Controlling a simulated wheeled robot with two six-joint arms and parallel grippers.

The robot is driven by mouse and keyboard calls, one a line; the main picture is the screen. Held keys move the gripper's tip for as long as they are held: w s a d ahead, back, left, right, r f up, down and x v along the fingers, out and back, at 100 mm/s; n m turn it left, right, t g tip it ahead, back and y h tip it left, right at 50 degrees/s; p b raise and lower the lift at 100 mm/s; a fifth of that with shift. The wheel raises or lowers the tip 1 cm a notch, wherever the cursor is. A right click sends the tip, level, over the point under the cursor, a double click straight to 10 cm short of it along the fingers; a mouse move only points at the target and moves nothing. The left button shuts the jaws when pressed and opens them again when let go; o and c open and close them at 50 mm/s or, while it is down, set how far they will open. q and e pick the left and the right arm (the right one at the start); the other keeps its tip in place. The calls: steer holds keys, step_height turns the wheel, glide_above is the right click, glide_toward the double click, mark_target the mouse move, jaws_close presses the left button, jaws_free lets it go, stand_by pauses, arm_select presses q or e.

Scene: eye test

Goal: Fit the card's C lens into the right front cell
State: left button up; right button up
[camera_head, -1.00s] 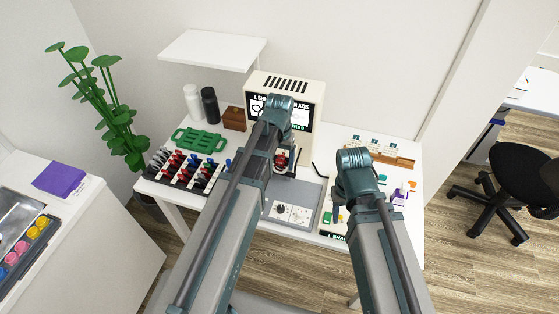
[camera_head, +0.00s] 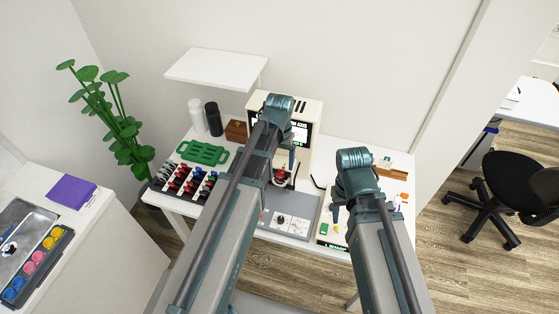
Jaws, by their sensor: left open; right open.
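A lens rack (camera_head: 187,186) with several red-, blue- and dark-handled lenses stands at the table's left. A white machine (camera_head: 302,106) with a lettered screen stands at the back middle, partly hidden by my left arm. A small red and dark holder (camera_head: 281,177) sits in front of it; its cells are too small to tell apart. A card or board (camera_head: 334,244) marked "L SHARP" lies at the front right, mostly behind my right arm. My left gripper (camera_head: 292,160) is open above the holder. My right gripper (camera_head: 337,213) is open above the board. Neither visibly holds anything.
A green tray (camera_head: 203,152), a white bottle (camera_head: 197,117), a black bottle (camera_head: 213,119) and a brown box (camera_head: 236,131) stand behind the rack. A grey base with dials (camera_head: 287,223) lies at the front middle. A white shelf (camera_head: 216,68) overhangs the back left.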

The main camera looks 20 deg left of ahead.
arm_select(q)
step_height(320, 180, up, 6)
steer(key=p, duration=0.5)
arm_select(e)
step_height(320, 180, up, 6)
arm_select(q)
steer(key=s+d+f+m+b, duration=0.1)
steer(key=s+d+f+b, duration=0.2)
steer(key=s, duration=0.4)
steer(key=s+d+f+m+y+b, duration=0.1)
steer(key=s+d+f+m+b, duration=0.1)
steer(key=s+d+f+b, duration=0.2)
steer(key=s+d, duration=0.3)
steer(key=shift+s+d+f+b, duration=0.15)
steer(key=shift+d+f+b, duration=0.1)
steer(key=shift+b, duration=0.15)
arm_select(e)
step_height(320, 180, down, 8)
steer(key=shift+r, duration=0.15)
arm_select(q)
steer(key=shift+a, duration=0.15)
arm_select(e)
steer(key=shift+a, duration=0.1)
